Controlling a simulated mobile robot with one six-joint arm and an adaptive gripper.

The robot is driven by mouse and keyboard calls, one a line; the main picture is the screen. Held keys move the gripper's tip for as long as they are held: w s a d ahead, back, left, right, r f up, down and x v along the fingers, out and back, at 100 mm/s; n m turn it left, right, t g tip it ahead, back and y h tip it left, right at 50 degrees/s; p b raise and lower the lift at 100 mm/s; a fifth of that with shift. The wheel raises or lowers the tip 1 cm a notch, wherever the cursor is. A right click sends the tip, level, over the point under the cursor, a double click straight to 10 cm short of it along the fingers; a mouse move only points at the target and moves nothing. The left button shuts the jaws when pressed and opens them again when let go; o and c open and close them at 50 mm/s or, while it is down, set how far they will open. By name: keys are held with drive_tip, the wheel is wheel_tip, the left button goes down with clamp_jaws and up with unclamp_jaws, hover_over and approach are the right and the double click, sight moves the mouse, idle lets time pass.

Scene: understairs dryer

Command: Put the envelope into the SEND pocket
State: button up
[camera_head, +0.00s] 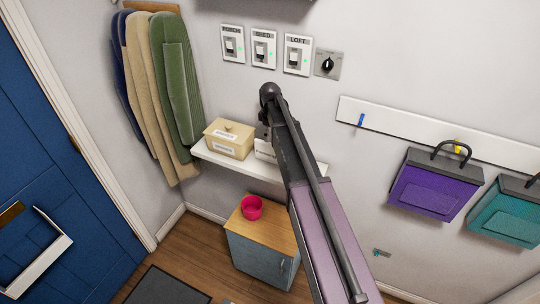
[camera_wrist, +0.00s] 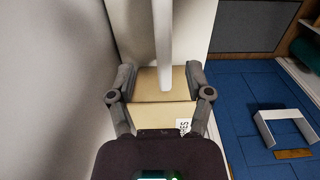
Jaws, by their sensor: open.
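I cannot make out an envelope in either view, and no pocket lettering reads as SEND. My gripper (camera_wrist: 160,69) is open in the wrist view, its two fingers spread apart. Between and beyond them shows a tan box (camera_wrist: 165,115) with a partly hidden label. A narrow white strip (camera_wrist: 163,40) runs down in front of it; I cannot tell what it is. In the head view a tan lidded box (camera_head: 229,140) sits on a white shelf (camera_head: 238,168), beside a small white labelled item (camera_head: 265,152) partly hidden by my arm. My arm hides most of the gripper there.
Purple (camera_head: 434,188) and teal (camera_head: 508,212) bags hang at the right below a white rail (camera_head: 400,123). Three labelled switches and a dial (camera_head: 328,64) are above. Coats (camera_head: 178,80) and a blue door (camera_head: 60,140) are left.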

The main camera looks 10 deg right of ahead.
sight(269, 143)
drive_tip(key=shift+f, duration=0.15)
drive_tip(key=f+b, duration=0.5)
drive_tip(key=shift+s+a, duration=0.2)
idle(0.4)
drive_tip(key=shift+r, duration=0.1)
idle(0.5)
clamp_jaws()
